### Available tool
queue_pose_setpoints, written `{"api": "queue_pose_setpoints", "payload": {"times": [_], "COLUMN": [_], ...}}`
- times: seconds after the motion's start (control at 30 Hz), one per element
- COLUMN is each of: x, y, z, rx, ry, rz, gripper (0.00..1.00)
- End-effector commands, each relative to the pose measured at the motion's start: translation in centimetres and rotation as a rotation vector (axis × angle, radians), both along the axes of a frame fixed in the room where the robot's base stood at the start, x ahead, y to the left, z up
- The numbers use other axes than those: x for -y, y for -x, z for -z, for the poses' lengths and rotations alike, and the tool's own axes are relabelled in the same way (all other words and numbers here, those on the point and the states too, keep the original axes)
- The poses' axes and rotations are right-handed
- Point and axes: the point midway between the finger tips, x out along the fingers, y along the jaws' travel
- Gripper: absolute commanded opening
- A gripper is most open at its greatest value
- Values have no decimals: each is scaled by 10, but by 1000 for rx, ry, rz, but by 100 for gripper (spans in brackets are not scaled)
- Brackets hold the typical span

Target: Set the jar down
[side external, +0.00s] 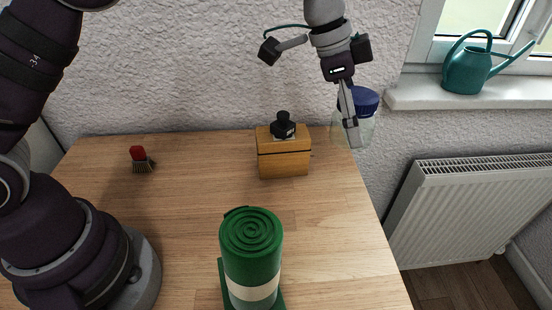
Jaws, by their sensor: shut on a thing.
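The jar (368,130) is clear with a dark blue lid (364,100). It is at the upper right of the side external view, over or just beyond the table's right back edge. My gripper (352,138) reaches down in front of it and is shut on it. The fingers hide the jar's left part. The jar looks upright and raised, but its exact height over the table (190,215) cannot be told from this one view.
A wooden box (284,158) with a black object (283,126) on top stands left of the jar. A red-handled brush (141,159) lies at the back left. A rolled green mat (251,250) stands in front. A radiator (470,205) and a sill with a teal watering can (468,70) are at the right.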

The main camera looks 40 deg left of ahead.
Motion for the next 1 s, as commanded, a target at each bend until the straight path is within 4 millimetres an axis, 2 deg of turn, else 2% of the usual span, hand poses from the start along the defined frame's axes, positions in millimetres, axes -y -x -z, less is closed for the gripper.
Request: {"api": "queue_pose_setpoints", "payload": {"times": [0.07,0.27,0.47,0.57,0.77,0.9,1.0], "x": [0,0,-43,-71,-147,-204,-239], "y": [-1,0,-13,-19,-24,-17,-7], "z": [-18,-41,-41,-41,-41,-41,-41], "rx": [4,2,1,2,3,2,2], "ry": [2,1,-5,-7,-10,-10,-8], "rz": [-1,0,-103,-171,-353,-496,-587], "gripper": [21,21,21,21,21,21,21]}}
